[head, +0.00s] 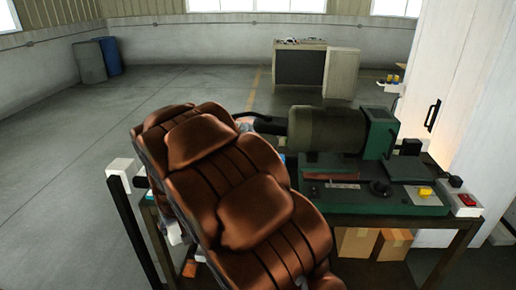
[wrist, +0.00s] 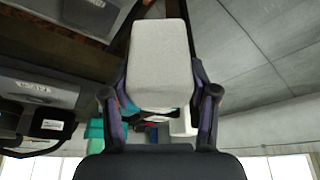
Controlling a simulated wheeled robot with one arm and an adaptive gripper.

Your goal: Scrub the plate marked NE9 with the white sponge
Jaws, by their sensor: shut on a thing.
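In the wrist view my gripper (wrist: 161,75) is shut on a pale grey-white block, the white sponge (wrist: 160,45), with one finger on each side of it. In the head view my copper-brown arm covers the gripper and sponge. I cannot read NE9 anywhere. In the wrist view a grey plate-like part (wrist: 38,93) at the left bears a small label too blurred to read.
Cardboard boxes (head: 393,244) sit below. A white cabinet (head: 460,80) stands at right.

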